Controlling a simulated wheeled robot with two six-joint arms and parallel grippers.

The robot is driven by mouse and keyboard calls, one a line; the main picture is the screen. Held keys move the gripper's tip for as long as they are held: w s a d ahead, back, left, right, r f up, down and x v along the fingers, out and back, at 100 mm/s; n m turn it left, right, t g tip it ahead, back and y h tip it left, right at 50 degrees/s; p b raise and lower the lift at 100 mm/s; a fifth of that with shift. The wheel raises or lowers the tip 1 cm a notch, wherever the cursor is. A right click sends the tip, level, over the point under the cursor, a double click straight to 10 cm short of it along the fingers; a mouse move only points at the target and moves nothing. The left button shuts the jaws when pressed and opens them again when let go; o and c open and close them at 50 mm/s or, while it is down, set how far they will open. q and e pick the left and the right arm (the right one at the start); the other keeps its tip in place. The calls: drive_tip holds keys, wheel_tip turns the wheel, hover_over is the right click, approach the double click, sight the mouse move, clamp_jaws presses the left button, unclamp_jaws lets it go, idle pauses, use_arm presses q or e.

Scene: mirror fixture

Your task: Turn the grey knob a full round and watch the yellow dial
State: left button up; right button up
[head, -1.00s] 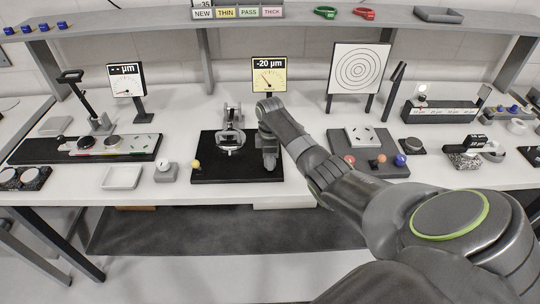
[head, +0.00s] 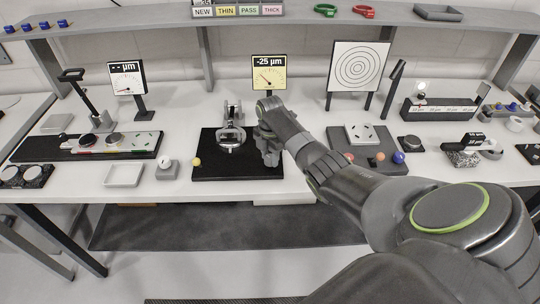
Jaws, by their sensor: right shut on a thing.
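The yellow dial (head: 269,75) stands upright behind the black board and reads -25 µm, with a thin needle on its scale. The mirror fixture (head: 231,134), a grey metal mount with a ring, stands on the black board (head: 210,170). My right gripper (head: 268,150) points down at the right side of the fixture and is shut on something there. The grey knob is hidden behind my gripper, so I cannot see the grip itself. My left gripper is not in view.
A small yellow ball (head: 196,161) is at the board's left edge. A white tray (head: 123,175) and a small gauge (head: 167,169) stand to the left. A target panel (head: 357,67) stands behind.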

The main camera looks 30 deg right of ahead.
idle(0.5)
drive_tip(key=o, duration=1)
wheel_tip(320, 180, up, 12)
drive_tip(key=b, duration=0.3)
wheel_tip(320, 180, up, 6)
drive_tip(key=f+p, duration=0.1)
drive_tip(key=p, duration=0.3)
hover_over(270, 157)
drive_tip(key=shift+s+a+r, duration=0.1)
drive_tip(key=shift+r, duration=0.15)
drive_tip(key=shift+f, duration=0.1)
